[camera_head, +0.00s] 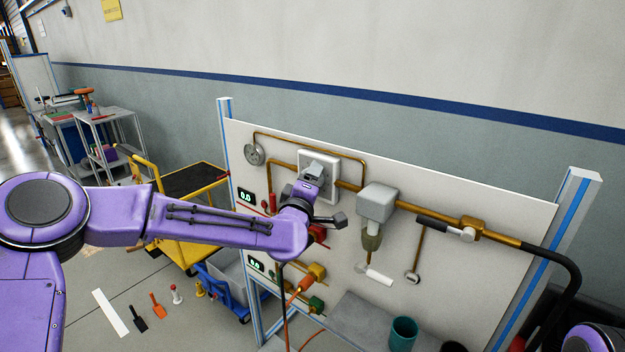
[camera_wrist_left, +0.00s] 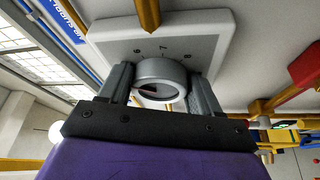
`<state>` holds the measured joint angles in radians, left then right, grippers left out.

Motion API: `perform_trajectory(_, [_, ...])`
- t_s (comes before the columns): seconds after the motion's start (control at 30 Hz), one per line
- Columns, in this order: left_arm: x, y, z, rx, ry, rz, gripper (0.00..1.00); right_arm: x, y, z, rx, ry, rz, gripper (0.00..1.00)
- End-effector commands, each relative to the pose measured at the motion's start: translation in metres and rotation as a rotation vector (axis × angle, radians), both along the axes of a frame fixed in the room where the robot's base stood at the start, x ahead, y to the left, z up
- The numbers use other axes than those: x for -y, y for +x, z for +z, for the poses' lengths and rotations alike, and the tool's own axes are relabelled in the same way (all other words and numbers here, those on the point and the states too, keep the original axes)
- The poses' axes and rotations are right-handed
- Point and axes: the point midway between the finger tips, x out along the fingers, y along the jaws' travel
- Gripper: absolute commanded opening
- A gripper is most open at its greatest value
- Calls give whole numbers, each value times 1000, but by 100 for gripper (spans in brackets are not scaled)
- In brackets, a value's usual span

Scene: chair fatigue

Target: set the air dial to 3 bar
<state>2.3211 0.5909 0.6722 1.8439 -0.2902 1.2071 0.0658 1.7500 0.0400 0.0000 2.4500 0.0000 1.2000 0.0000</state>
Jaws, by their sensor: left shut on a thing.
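The air dial, a round grey knob (camera_wrist_left: 160,75), sits on a white square plate (camera_wrist_left: 105,38) on the panel. My left gripper (camera_wrist_left: 160,88) is shut on the dial, with one dark finger on each side of it. In the head view my left gripper (camera_head: 318,178) reaches the same white plate (camera_head: 333,158) and hides most of the dial. A few dial marks show on the plate in the wrist view, but the setting cannot be read. My right gripper is out of view.
The upright panel (camera_head: 490,215) carries brass pipes, a round gauge (camera_head: 254,153), a grey valve box (camera_head: 377,202) and a black hose (camera_head: 570,280). Two displays (camera_head: 246,197) (camera_head: 256,265) show green digits, apparently 0.0. A yellow cart (camera_head: 185,250) and a blue trolley (camera_head: 220,285) stand left.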

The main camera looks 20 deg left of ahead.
Motion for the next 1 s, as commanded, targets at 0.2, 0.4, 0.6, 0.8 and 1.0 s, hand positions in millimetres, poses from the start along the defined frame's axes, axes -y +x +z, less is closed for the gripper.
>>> perform_trajectory(0.2, [0,0,1,-70,-192,0,33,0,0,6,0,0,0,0])
perform_trajectory(0.4, [-1,0,2,-135,-372,1,33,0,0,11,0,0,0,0])
perform_trajectory(0.6, [-1,0,3,-199,-550,2,33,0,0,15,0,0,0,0])
perform_trajectory(0.8, [-1,0,3,-260,-720,3,33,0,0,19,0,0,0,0])
perform_trajectory(1.0, [-1,0,2,-312,-859,2,33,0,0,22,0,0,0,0])
